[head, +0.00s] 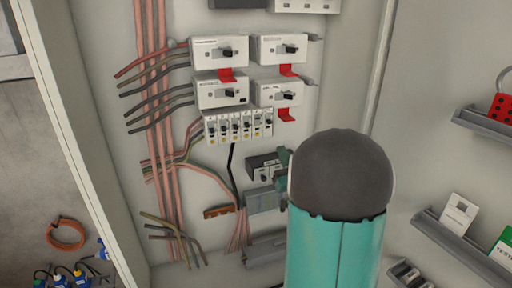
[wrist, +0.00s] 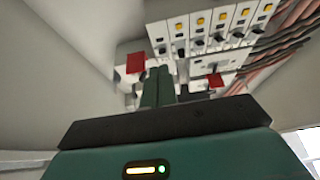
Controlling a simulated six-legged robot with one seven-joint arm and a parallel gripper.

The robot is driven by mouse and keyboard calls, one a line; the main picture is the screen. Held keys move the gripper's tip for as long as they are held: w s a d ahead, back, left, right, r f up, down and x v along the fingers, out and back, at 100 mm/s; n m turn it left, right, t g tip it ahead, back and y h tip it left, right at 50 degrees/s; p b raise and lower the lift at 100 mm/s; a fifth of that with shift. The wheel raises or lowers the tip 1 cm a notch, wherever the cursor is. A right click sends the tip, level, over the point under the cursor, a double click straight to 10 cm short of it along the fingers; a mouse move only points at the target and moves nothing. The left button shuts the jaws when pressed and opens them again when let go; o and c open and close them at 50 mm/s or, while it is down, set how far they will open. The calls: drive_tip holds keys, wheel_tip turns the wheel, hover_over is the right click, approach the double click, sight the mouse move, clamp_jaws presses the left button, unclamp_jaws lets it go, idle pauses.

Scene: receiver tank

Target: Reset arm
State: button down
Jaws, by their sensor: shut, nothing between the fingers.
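My arm, a teal link with a dark rounded top, rises at the lower right of centre in the head view. My gripper shows in the wrist view (wrist: 158,85) as two dark green fingers side by side, shut with nothing between them. In the head view only a small green part of the gripper (head: 284,158) shows at the left of my arm, near a dark grey switch box (head: 264,168). Whether it touches the box cannot be told; the rest is hidden behind my arm.
An open cabinet holds white switch units (head: 218,53) with red tabs and a breaker row (head: 238,125). Pink and black cables (head: 160,100) run at the left. Shelves with a red lockout piece (head: 501,107) and cards (head: 459,213) line the right wall. An orange cable coil (head: 65,235) hangs at left.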

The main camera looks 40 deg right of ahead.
drive_tip(key=w+a+r+g+y, duration=0.1)
drive_tip(key=w+a+g+y, duration=0.1)
drive_tip(key=a+g, duration=0.95)
drive_tip(key=s+a+f+n+g+y, duration=0.1)
drive_tip(key=s+a+f+g+y, duration=0.1)
drive_tip(key=s+a, duration=0.7)
drive_tip(key=s+a+f+n+g+y, duration=0.2)
drive_tip(key=s+a+g, duration=0.1)
drive_tip(key=s+a, duration=0.7)
drive_tip(key=a, duration=0.4)
drive_tip(key=shift+f+y, duration=0.35)
drive_tip(key=shift+y, duration=0.05)
drive_tip(key=shift+d, duration=0.1)
